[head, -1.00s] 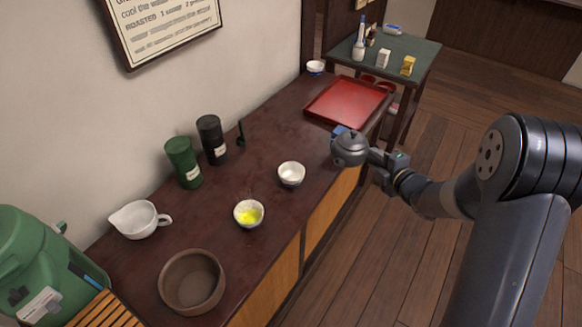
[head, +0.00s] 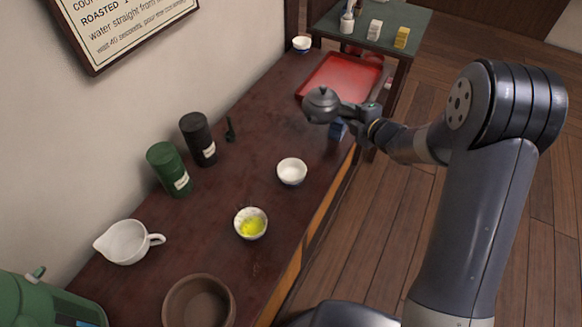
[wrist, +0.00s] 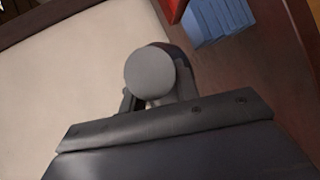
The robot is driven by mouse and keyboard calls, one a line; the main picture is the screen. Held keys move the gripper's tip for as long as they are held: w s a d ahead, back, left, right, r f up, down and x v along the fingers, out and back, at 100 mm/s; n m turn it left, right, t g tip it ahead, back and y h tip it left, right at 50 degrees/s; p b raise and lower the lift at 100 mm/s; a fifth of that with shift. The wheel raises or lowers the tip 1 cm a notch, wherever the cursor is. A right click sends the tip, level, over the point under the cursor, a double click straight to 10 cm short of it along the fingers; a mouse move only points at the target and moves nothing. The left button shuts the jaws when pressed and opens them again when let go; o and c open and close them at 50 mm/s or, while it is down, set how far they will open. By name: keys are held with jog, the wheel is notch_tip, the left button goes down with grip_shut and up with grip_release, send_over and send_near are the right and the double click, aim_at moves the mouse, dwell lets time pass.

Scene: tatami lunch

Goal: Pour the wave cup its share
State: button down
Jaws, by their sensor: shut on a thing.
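A small dark grey teapot (head: 322,105) with a lid is held by its side handle in my gripper (head: 360,114), in the air over the counter. In the wrist view the round grey end of the handle (wrist: 152,74) shows. A patterned cup (head: 251,231) holds yellow-green liquid. A white cup (head: 292,180) stands nearer the teapot and looks empty. A third cup (head: 301,45), white and blue, stands at the counter's far end. I cannot tell from the patterns which is the wave cup. The teapot is apart from all cups.
A red tray (head: 325,75) lies behind the teapot, and a blue object (head: 338,131) sits under my gripper. Green (head: 165,168) and black (head: 199,140) canisters line the wall. A white pitcher (head: 127,246) and brown bowl (head: 200,302) stand in front.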

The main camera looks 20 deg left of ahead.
aim_at(335, 117)
jog(key=s+n+t+b, duration=0.1)
jog(key=s+b, duration=0.1)
jog(key=b, duration=0.3)
jog(key=s+f+n+t+y+b, duration=0.1)
jog(key=b, duration=0.4)
jog(key=shift+s+a+f+n+b, duration=0.1)
jog(key=shift+s+f+n+b, duration=0.1)
jog(key=shift+s+n+b, duration=0.15)
jog(key=shift+s+a+f+n+t+y+b, duration=0.1)
jog(key=shift+s+n+t+y+b, duration=0.45)
jog(key=shift+s+b, duration=0.55)
jog(key=shift+s+f+n+t+y+b, duration=0.1)
jog(key=shift+s+n+t+y+b, duration=0.2)
jog(key=shift+s+n+b, duration=0.7)
jog(key=shift+r+m, duration=0.2)
jog(key=shift+m, duration=0.1)
jog(key=shift+r+b, duration=0.1)
jog(key=shift+b, duration=0.25)
jog(key=shift+s+r+n+t+y+b, duration=0.3)
jog(key=shift+n+y+b, duration=0.2)
jog(key=shift+n, duration=0.4)
